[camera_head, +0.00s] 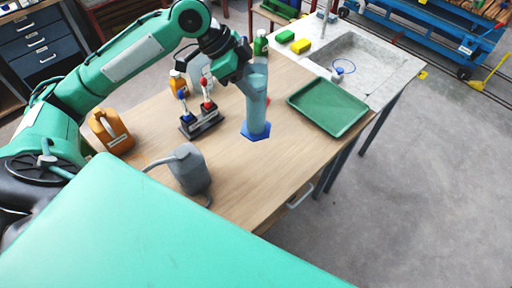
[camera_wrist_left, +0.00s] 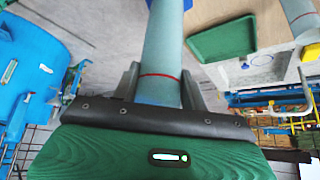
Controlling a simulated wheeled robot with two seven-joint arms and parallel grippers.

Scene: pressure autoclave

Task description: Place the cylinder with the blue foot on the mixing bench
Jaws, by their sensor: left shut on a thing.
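The cylinder with the blue foot (camera_head: 257,108) is tall, clear bluish and upright over the wooden bench (camera_head: 228,180). Its hexagonal blue foot is at the bottom; I cannot tell if it touches the bench top. My left gripper (camera_head: 245,80) is shut on the upper part of the cylinder. In the left wrist view the cylinder (camera_wrist_left: 163,45) runs up between the two fingers (camera_wrist_left: 160,90), with a red band around it near them. My right gripper is not in view.
A rack with red and blue items (camera_head: 202,122), a grey jug (camera_head: 190,170) and an orange canister (camera_head: 109,131) stand left of the cylinder. A green tray (camera_head: 329,108) lies to the right, near a sink (camera_head: 352,62). The bench front between jug and tray is clear.

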